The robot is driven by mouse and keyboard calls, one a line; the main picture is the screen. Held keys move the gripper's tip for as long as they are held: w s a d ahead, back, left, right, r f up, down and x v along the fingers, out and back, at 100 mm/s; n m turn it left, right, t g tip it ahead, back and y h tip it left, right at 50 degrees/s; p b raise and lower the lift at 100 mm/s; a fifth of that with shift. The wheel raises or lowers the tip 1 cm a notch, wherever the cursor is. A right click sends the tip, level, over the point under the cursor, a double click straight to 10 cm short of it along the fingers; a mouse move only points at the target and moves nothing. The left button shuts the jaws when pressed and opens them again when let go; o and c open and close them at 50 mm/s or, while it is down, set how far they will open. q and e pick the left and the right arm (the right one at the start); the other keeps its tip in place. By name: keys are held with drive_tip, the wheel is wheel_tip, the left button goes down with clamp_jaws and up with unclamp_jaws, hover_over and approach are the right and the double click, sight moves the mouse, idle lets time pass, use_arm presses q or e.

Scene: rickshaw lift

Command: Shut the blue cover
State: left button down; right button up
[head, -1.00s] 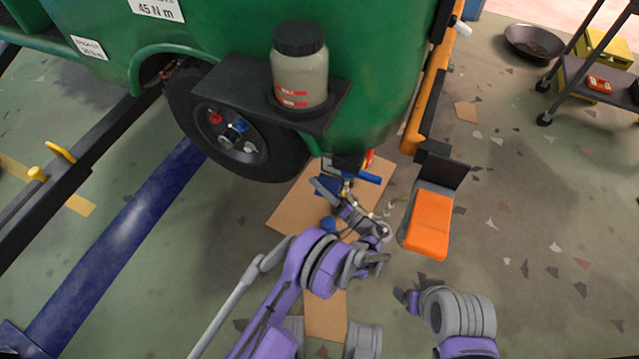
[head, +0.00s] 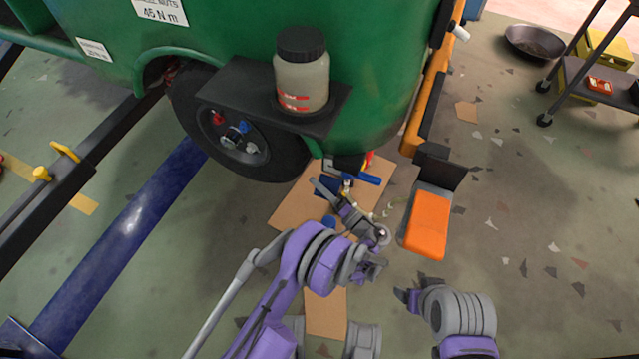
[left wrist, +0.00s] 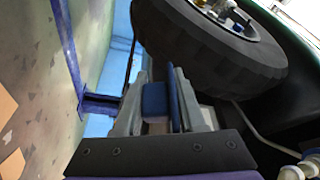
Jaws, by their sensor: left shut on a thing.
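Small blue parts (head: 369,178) show under the green body near the wheel, above the cardboard; which of them is the blue cover I cannot tell in the head view. My left gripper (head: 336,189) reaches in among them from below. In the left wrist view, its grey fingers (left wrist: 157,112) are shut on a blue piece (left wrist: 155,98), with a thin upright blue plate (left wrist: 180,108) close to its right. How the blue piece joins the rest is hidden.
The green body (head: 225,28) and its black wheel (head: 238,135) stand close above the left gripper. A jar (head: 302,78) stands on the black ledge. An orange-topped block (head: 428,225) stands to the right. A trolley (head: 590,85) is at the far right. Floor between is mostly clear.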

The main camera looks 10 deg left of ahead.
use_arm(q)
drive_tip(key=shift+s+r+m+h+p, duration=0.2)
drive_tip(key=shift+m+h, duration=0.1)
drive_tip(key=shift+m, duration=0.5)
drive_tip(key=shift+s+r+m+h+p, duration=0.2)
drive_tip(key=shift+m+h, duration=0.1)
drive_tip(key=shift+m, duration=0.5)
drive_tip(key=c, duration=0.6)
unclamp_jaws()
drive_tip(key=p+v, duration=0.1)
drive_tip(key=v, duration=0.9)
drive_tip(key=shift+s+d+p, duration=0.15)
drive_tip(key=shift+d+p, duration=0.15)
drive_tip(key=shift+d, duration=0.05)
drive_tip(key=shift+c, duration=0.3)
